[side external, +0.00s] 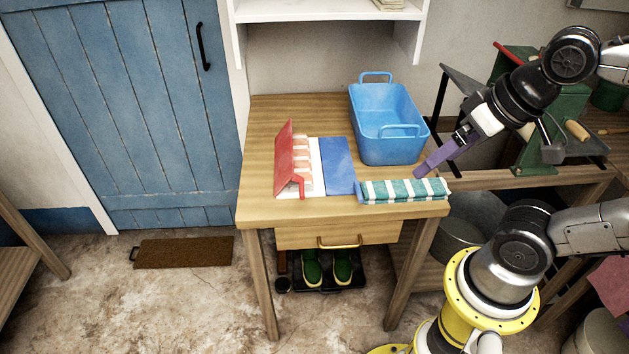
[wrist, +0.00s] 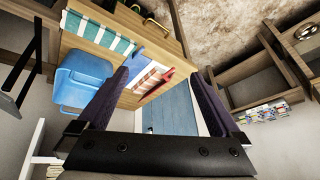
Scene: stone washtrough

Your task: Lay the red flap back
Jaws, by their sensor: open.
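The red flap (side external: 286,158) stands tilted up at the left side of a flat cloth piece on the wooden table. Beside it lie red-and-white stripes (side external: 303,165), a white strip and a blue panel (side external: 338,165). In the wrist view the red flap (wrist: 158,90) shows between my fingers, with the blue panel (wrist: 133,58) up and left of it. My gripper (side external: 420,172) has purple fingers and hangs over the table's right side, to the right of the flap and apart from it. It is open and empty; the wrist view shows its fingers (wrist: 163,76) spread.
A teal-and-white striped roll (side external: 403,190) lies at the table's front right, just below my gripper. A blue basket (side external: 385,122) with raised handles stands behind it. Bare tabletop (side external: 262,150) lies left of the flap. A white shelf (side external: 325,10) hangs above the back.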

